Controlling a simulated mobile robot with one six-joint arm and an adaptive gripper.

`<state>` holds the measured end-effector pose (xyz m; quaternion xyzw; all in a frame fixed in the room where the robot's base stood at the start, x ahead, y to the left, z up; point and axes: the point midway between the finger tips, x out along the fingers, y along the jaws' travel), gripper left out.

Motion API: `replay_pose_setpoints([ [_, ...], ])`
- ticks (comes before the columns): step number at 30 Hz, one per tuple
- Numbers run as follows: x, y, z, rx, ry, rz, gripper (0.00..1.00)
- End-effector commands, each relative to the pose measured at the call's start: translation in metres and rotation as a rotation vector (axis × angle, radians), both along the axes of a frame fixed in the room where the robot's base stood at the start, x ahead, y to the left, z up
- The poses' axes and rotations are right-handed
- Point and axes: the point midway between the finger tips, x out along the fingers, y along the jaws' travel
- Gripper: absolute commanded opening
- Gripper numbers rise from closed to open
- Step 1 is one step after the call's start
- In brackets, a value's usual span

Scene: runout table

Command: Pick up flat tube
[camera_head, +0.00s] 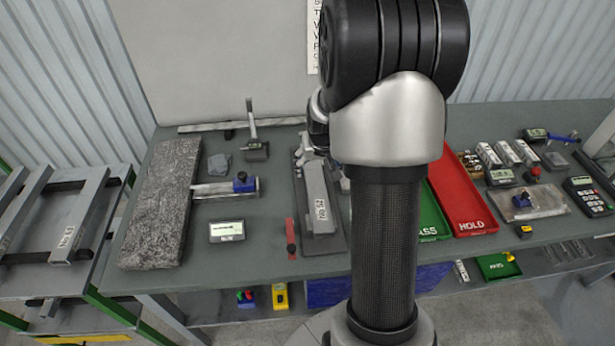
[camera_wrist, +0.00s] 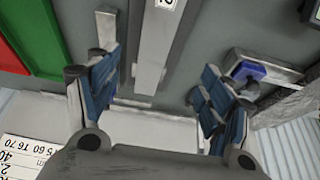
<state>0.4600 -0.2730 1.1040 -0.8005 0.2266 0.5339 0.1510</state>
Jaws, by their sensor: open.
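A long grey rectangular bar with a white number label (camera_head: 317,190), which looks like the flat tube, lies lengthwise on a dark plate (camera_head: 330,243) mid-table. In the wrist view the bar (camera_wrist: 150,50) runs from the top edge down between my gripper's fingers (camera_wrist: 160,95). The blue-padded fingers are spread wide, one on each side of it, with clear gaps. I cannot tell how high they are above it. In the head view my arm covers most of the gripper and part of the bar's right side.
A granite slab (camera_head: 160,215), a blue-topped tool (camera_head: 240,184) and a small display (camera_head: 227,231) are to the left. A red-handled item (camera_head: 291,235) lies by the plate. A green tray (camera_head: 432,222) and red HOLD tray (camera_head: 462,200) are to the right. A pale panel stands behind.

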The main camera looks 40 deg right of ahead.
Motion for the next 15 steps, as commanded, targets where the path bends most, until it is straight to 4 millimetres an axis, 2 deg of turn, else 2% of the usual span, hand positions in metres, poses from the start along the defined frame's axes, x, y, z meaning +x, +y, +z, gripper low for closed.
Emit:
replay_pose_setpoints([
  [1, 0.003, -0.002, -0.015, 0.002, 0.004, 0.001, 0.73],
  [9, 0.022, -0.013, -0.067, 0.003, 0.003, 0.001, 0.73],
  [15, 0.031, -0.019, -0.088, 0.001, 0.001, 0.001, 0.73],
])
